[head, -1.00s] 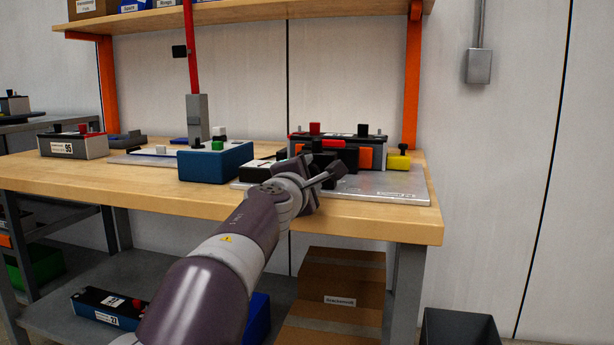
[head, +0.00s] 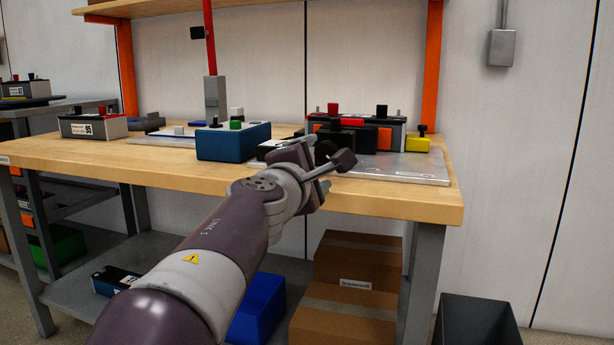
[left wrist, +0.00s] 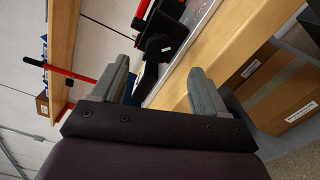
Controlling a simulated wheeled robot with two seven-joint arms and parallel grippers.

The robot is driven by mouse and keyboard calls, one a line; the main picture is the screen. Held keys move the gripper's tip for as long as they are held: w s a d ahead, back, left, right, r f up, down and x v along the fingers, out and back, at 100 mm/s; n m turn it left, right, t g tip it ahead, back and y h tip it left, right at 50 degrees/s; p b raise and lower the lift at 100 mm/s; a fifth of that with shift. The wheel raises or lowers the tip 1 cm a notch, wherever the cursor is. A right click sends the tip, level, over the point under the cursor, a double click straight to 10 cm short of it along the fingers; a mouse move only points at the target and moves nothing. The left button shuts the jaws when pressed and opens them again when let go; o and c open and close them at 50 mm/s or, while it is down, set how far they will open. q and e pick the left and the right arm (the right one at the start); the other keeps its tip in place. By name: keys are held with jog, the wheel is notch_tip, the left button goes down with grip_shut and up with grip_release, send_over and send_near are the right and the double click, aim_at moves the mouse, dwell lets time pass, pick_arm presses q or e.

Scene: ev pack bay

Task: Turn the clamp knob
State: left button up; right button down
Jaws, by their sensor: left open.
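A black clamp (head: 335,147) with a round black part, which looks like the knob, stands at the front of a metal plate (head: 415,172) on the bench. In the left wrist view the round black knob (left wrist: 158,45) lies ahead of the fingers, roughly in line with the gap between them. My left gripper (head: 322,170) is just in front of the clamp at the bench's front edge. It also shows in the left wrist view (left wrist: 160,84), with its grey fingers apart and nothing between them. The gripper partly hides the clamp in the head view. My right gripper is out of view.
A battery pack (head: 388,137) with red and black posts sits behind the clamp. A yellow block (head: 417,144) is right of it and a blue box (head: 232,143) left. The wooden bench edge (head: 400,205) lies below the gripper. Cartons (head: 350,290) stand underneath.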

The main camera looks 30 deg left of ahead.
pick_arm(q)
jog(key=shift+v, duration=1.8)
